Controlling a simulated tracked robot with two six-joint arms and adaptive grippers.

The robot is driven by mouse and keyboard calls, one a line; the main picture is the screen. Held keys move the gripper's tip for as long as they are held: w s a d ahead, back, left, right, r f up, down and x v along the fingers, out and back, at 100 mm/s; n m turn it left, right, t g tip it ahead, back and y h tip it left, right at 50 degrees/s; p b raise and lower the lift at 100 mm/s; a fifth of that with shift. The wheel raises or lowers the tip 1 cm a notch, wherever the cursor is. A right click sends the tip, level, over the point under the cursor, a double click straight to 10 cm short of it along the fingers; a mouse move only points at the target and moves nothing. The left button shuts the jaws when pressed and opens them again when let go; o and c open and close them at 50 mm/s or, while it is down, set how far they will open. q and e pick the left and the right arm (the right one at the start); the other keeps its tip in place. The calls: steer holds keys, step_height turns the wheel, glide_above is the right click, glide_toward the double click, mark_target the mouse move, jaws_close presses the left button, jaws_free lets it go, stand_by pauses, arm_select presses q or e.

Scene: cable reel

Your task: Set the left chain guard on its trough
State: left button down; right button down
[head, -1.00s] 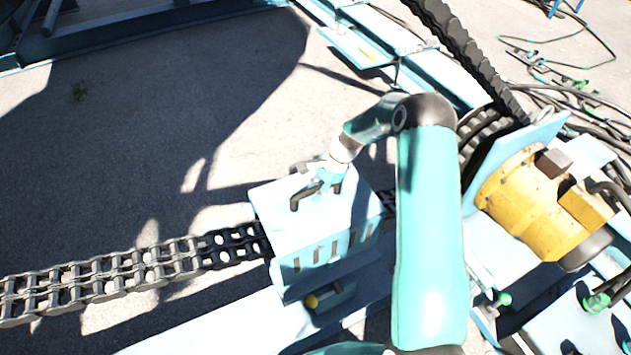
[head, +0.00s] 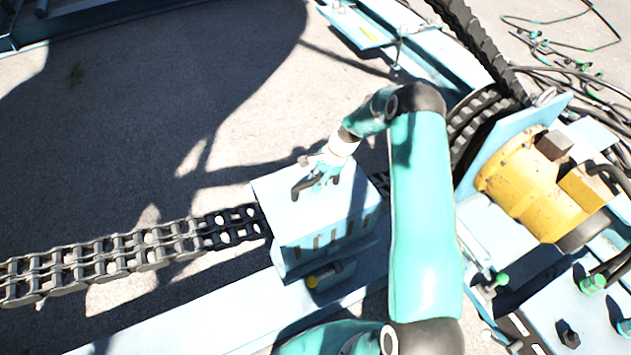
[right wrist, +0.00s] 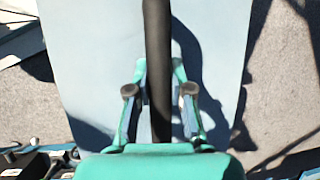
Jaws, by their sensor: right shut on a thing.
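The chain guard (head: 335,228) is a light-blue box with a flat top, a slotted front side and a dark bar handle (head: 303,187). It sits over the dark roller chain (head: 235,228), which enters it from the left. My right gripper (head: 320,177) is above its top, shut on the handle. In the right wrist view the handle (right wrist: 158,40) runs between the fingers (right wrist: 159,95), over the pale guard top (right wrist: 90,50). The light-blue trough (head: 330,272) shows along the guard's lower front; I cannot tell whether the two touch. My left gripper is out of view.
A small yellow-tipped fitting (head: 315,281) sticks out below the guard. Black cables (head: 590,90) lie at the upper right. Open paving (head: 130,130) fills the upper left.

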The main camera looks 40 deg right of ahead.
steer(key=shift+w+f, duration=0.1)
steer(key=shift+f, duration=0.15)
steer(key=c, duration=1)
jaws_free()
steer(key=shift+c, duration=0.2)
steer(key=shift+r+p, duration=0.45)
steer(key=shift+r, duration=0.2)
steer(key=shift+d+r, duration=0.2)
steer(key=shift+r, duration=0.1)
steer(key=b+v, duration=0.2)
steer(key=v, duration=0.9)
steer(key=shift+s, duration=0.25)
